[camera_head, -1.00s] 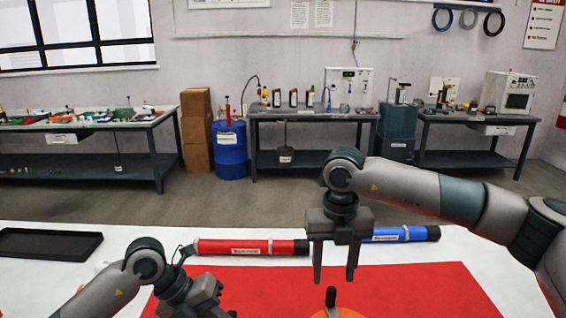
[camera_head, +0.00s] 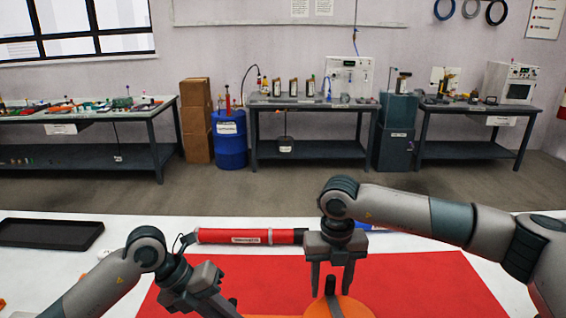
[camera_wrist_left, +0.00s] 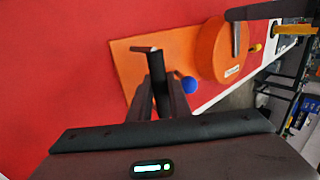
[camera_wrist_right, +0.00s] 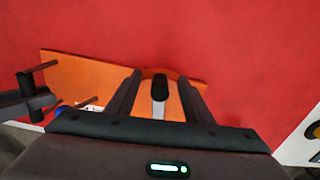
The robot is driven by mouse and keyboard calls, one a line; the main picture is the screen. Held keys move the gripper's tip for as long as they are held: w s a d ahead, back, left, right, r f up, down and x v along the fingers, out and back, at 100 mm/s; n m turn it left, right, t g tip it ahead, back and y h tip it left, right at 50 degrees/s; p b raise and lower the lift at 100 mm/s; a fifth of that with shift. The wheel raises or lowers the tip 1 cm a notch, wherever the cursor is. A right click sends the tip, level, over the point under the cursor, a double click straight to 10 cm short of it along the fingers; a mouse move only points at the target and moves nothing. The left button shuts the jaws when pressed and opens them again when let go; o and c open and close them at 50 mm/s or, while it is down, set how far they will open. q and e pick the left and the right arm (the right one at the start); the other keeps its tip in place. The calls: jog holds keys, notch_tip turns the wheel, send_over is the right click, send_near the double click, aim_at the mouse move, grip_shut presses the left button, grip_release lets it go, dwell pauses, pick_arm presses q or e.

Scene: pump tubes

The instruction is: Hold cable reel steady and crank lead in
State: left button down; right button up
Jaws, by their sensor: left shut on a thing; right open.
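The orange cable reel (camera_head: 350,305) sits at the bottom edge of the head view, partly cut off. Its round drum (camera_wrist_left: 222,52) and flat orange base (camera_wrist_left: 130,58) show in the left wrist view. The dark crank handle (camera_wrist_right: 159,88) stands up from the drum. My right gripper (camera_head: 331,288) is open, pointing down, with its fingers on either side of the handle. My left gripper (camera_wrist_left: 165,92) is shut on a dark post (camera_wrist_left: 158,70) at the reel base. In the head view my left gripper's tips (camera_head: 230,306) are low and partly cut off.
The reel is on a red mat (camera_head: 420,280) on a white table. A red tube (camera_head: 240,236) lies behind it; a blue tube is mostly hidden by my right arm. A black tray (camera_head: 50,233) is at the left. A blue ball (camera_wrist_left: 188,84) is beside the base.

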grip_shut()
jog(key=shift+f, duration=0.25)
dwell(0.4)
jog(key=shift+d+f+m, duration=0.1)
jog(key=shift+d+m, duration=0.55)
jog(key=shift+m, duration=0.15)
